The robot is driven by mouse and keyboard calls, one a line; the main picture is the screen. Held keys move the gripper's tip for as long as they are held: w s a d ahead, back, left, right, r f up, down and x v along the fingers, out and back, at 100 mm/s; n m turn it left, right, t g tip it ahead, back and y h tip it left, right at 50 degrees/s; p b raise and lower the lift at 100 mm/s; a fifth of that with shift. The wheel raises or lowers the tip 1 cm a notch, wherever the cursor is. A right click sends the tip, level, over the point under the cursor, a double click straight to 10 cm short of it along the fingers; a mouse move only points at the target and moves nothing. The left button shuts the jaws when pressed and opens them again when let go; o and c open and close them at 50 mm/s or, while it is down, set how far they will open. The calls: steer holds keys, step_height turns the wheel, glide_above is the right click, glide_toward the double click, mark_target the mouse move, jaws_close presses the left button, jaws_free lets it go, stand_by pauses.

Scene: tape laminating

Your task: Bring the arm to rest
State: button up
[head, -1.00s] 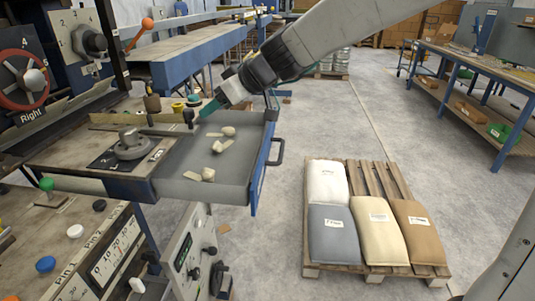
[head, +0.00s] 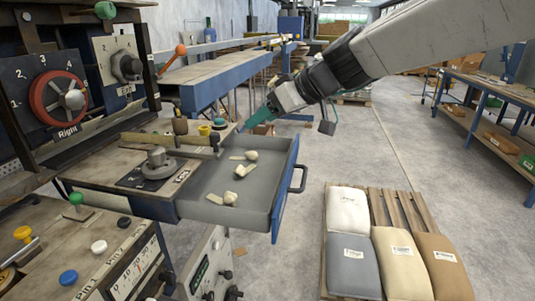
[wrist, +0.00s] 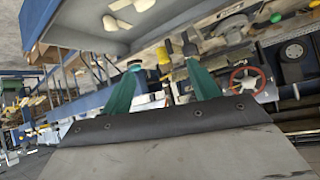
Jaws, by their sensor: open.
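My gripper (head: 257,119) hangs in the air above the far side of the grey tray (head: 258,207) in the head view. Its teal fingers point down and to the left. In the wrist view the two fingers of my gripper (wrist: 163,88) stand apart with nothing between them. My arm reaches in from the upper right of the head view. Several pale lumps, one of them a beige lump (head: 243,170), lie in the tray, below and apart from the fingers.
The machine has a red handwheel (head: 47,97), an orange-knobbed lever (head: 181,50) and a green-knobbed lever (head: 76,198). A pallet (head: 411,207) with several sacks stands on the floor at the right. A workbench (head: 470,122) is at the far right. The floor between is clear.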

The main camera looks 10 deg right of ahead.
steer(key=s+f+m+g, duration=0.1)
steer(key=s, duration=0.1)
steer(key=s+d+f+g+h, duration=0.1)
steer(key=s+f, duration=0.1)
steer(key=s+d+f+m, duration=0.1)
steer(key=s+f, duration=0.1)
steer(key=shift+s+m+g, duration=0.2)
steer(key=shift+m+g, duration=0.1)
steer(key=shift+g, duration=0.1)
steer(key=s+d+f+m+g+h, duration=0.1)
steer(key=s+d+f+m+h, duration=0.2)
steer(key=s+d, duration=0.5)
steer(key=s+d+f+m+g+h, duration=0.1)
steer(key=s+d+f+m+h, duration=0.2)
steer(key=s+d, duration=0.6)
steer(key=s+h, duration=0.1)
steer(key=s, duration=0.5)
steer(key=shift+d+m, duration=0.15)
steer(key=shift+m, duration=0.25)
steer(key=shift+c, duration=0.3)
